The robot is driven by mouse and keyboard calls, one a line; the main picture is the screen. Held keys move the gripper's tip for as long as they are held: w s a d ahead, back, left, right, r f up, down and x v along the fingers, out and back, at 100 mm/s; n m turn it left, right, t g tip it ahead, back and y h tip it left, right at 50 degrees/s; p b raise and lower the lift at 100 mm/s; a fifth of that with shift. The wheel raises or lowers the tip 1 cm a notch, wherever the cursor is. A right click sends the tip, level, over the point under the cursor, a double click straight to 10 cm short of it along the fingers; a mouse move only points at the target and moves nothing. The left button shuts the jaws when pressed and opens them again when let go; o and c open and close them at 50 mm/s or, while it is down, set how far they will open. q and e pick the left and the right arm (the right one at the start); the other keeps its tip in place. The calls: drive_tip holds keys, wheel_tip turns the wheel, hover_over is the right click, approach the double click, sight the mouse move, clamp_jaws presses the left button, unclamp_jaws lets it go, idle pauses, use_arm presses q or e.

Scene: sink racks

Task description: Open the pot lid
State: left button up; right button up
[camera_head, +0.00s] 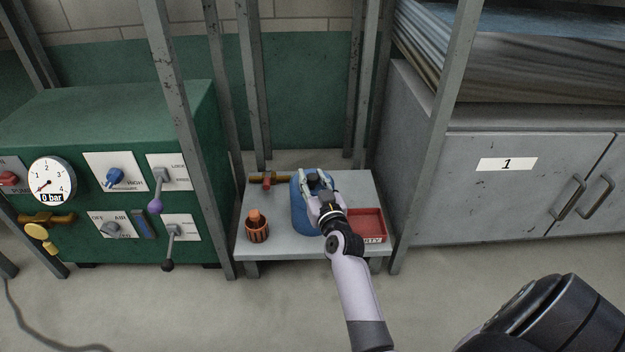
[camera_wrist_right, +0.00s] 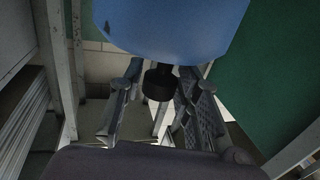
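The blue pot (camera_head: 301,215) stands on a small grey table, partly hidden behind my right gripper and arm. My right gripper (camera_head: 318,182) is over the top of the pot. In the right wrist view, the blue surface of the pot (camera_wrist_right: 170,30) fills the upper middle, and a black knob (camera_wrist_right: 158,84) sticks out from it. The two fingers of my right gripper (camera_wrist_right: 163,100) stand on either side of the knob, with gaps visible between them and it. The seam between lid and pot cannot be made out. My left gripper is not in view.
The grey table (camera_head: 279,240) also holds a red tray (camera_head: 367,224), a brown ribbed holder (camera_head: 257,231) and a brass valve with a red part (camera_head: 268,181). A green control panel (camera_head: 130,190) stands left, a grey cabinet (camera_head: 490,200) right. Metal posts flank the table.

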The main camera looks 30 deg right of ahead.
clamp_jaws()
idle(0.3)
